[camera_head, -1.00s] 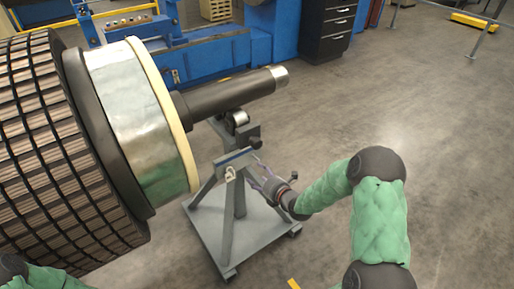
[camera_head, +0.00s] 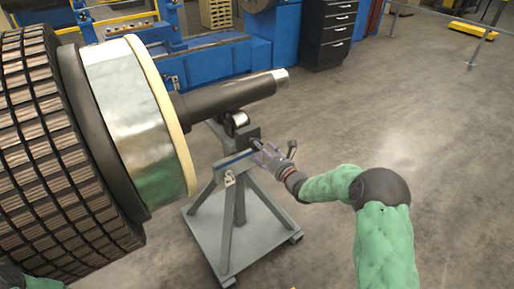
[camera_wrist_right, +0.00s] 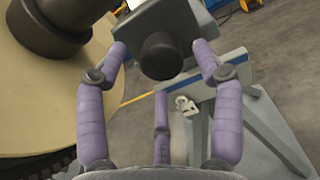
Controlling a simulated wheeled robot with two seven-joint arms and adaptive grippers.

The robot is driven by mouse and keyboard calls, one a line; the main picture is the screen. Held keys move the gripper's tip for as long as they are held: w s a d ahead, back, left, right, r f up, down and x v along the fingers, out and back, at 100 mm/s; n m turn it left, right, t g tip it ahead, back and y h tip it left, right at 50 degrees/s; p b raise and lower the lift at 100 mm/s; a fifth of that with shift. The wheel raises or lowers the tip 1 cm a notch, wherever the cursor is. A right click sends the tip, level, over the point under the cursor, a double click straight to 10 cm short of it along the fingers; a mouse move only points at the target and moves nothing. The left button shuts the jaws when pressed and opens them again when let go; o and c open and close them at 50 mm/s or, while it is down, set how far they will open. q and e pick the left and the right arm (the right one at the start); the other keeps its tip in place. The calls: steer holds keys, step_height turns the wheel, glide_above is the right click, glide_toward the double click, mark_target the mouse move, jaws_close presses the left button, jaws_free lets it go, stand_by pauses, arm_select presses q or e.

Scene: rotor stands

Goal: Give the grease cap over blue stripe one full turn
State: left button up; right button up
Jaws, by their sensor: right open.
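The grease cap (camera_wrist_right: 160,57) is a dark round knob on the face of a grey block (camera_wrist_right: 172,22) at the top of the grey stand (camera_head: 205,240). A blue stripe (camera_head: 236,159) runs along the stand's crossbar, below the block. My right gripper (camera_head: 260,150) is beside the block in the head view. In the right wrist view my right gripper (camera_wrist_right: 159,50) has its purple fingers spread, with the cap between the tips and a visible gap on each side. My left gripper is out of view.
A large rotor (camera_head: 130,120) with a dark shaft (camera_head: 230,96) fills the left, the shaft lying above the stand's roller (camera_head: 237,121). A pale tag or lock (camera_head: 229,179) hangs on the stand. Blue machinery (camera_head: 215,62) stands behind.

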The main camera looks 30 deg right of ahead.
steer(key=shift+w+a+b, duration=0.15)
steer(key=shift+w+b, duration=0.2)
steer(key=shift+w, duration=1.55)
steer(key=shift+c, duration=0.2)
steer(key=shift+r, duration=0.1)
steer(key=c, duration=1.1)
